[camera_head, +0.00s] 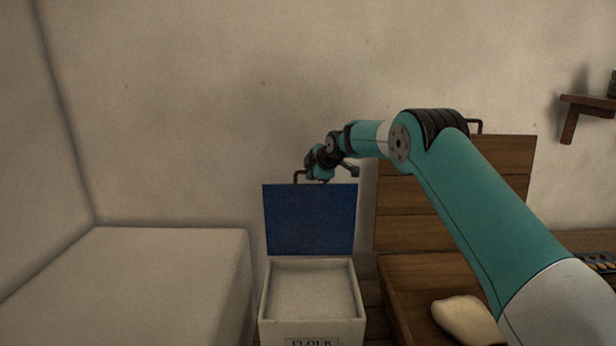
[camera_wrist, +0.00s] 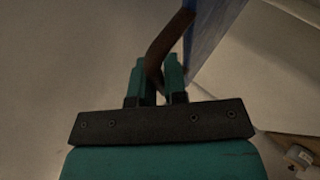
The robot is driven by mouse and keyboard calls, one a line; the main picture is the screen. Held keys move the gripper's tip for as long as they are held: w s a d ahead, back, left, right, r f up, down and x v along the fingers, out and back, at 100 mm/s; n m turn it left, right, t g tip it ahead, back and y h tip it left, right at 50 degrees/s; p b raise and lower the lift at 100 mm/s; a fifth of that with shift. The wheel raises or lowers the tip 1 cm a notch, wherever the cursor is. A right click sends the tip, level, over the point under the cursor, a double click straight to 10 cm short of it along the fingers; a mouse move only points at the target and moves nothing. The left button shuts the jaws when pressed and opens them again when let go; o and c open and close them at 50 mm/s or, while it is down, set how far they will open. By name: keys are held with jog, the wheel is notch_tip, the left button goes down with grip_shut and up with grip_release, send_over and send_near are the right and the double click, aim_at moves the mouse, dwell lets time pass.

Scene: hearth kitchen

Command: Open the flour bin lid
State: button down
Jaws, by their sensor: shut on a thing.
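The flour bin (camera_head: 312,332) is a whitish box with a "FLOUR" label on its front, low in the middle of the head view. Its blue lid (camera_head: 310,220) stands upright at the back, and the bin's top is open, showing pale contents. A dark handle (camera_head: 298,176) sticks up from the lid's upper edge. My gripper (camera_head: 318,178) is at that edge. In the wrist view my gripper (camera_wrist: 158,75) is shut on the dark handle (camera_wrist: 170,42), with the blue lid (camera_wrist: 208,35) just to the right.
A pale block-like surface (camera_head: 130,275) stands left of the bin.

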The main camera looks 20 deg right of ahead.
jog(key=shift+w+d, duration=0.2)
jog(key=c, duration=1.2)
grip_release()
jog(key=shift+f, duration=0.1)
jog(key=shift+o, duration=0.2)
jog(key=shift+a, duration=0.1)
jog(key=shift+s, duration=0.1)
jog(key=shift+s+r, duration=0.25)
jog(key=b+v, duration=0.5)
jog(key=v, duration=1.1)
jog(key=shift+s+r, duration=0.25)
jog(key=shift+r, duration=0.05)
